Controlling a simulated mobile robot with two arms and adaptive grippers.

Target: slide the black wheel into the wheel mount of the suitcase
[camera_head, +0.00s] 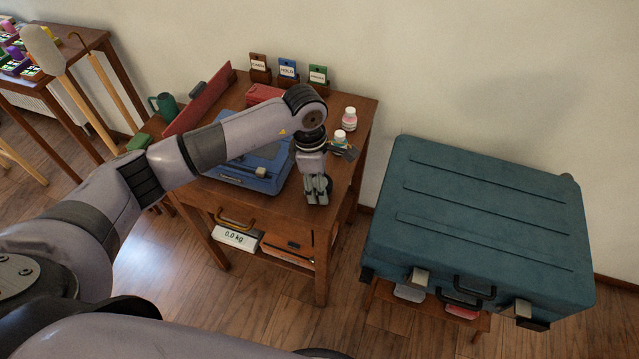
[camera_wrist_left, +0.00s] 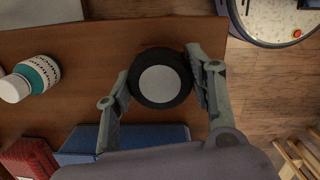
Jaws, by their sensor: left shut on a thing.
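My left gripper (camera_head: 318,198) is over the front right part of the wooden desk. In the left wrist view, its two fingers (camera_wrist_left: 160,88) are shut on the black wheel (camera_wrist_left: 160,80), one on each side of the tyre. The wheel has a light grey hub facing the camera. In the head view I cannot make out the wheel behind the fingers. The teal suitcase (camera_head: 480,215) lies flat on a low wooden stand to the right, apart from the gripper. I cannot pick out its empty wheel mount. My right gripper does not show.
The desk (camera_head: 355,112) holds a blue case (camera_head: 250,180), a red box (camera_head: 265,93), bottles (camera_head: 349,119) and several small card holders (camera_head: 288,72). A floor gap separates desk and suitcase. A wall stands behind.

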